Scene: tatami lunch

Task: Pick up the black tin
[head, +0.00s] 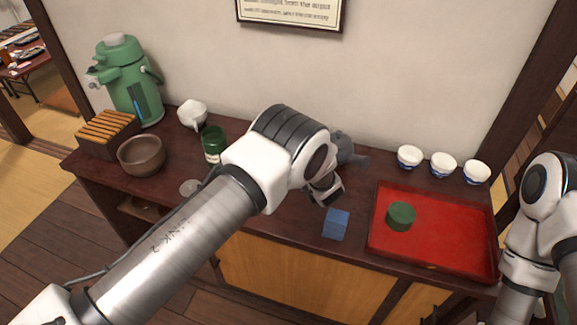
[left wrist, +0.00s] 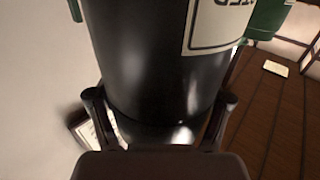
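The black tin (left wrist: 150,60) fills the middle of the left wrist view, a dark glossy cylinder with a pale label. My left gripper (left wrist: 160,105) has one finger on each side of it. The fingertips lie close along the tin's edges; whether they press on it cannot be told. In the head view the tin and my left gripper's fingertips are hidden behind my left arm. My right arm shows at the right edge of the head view, but its gripper is out of view.
A green tin (head: 213,143), brown bowl (head: 141,155) and green air pot (head: 128,80) stand left on the counter. A dark pot (head: 347,149) stands behind my left wrist. Right are a blue block (head: 336,224), red tray (head: 440,240) with a green round container (head: 401,215), and white cups (head: 443,164).

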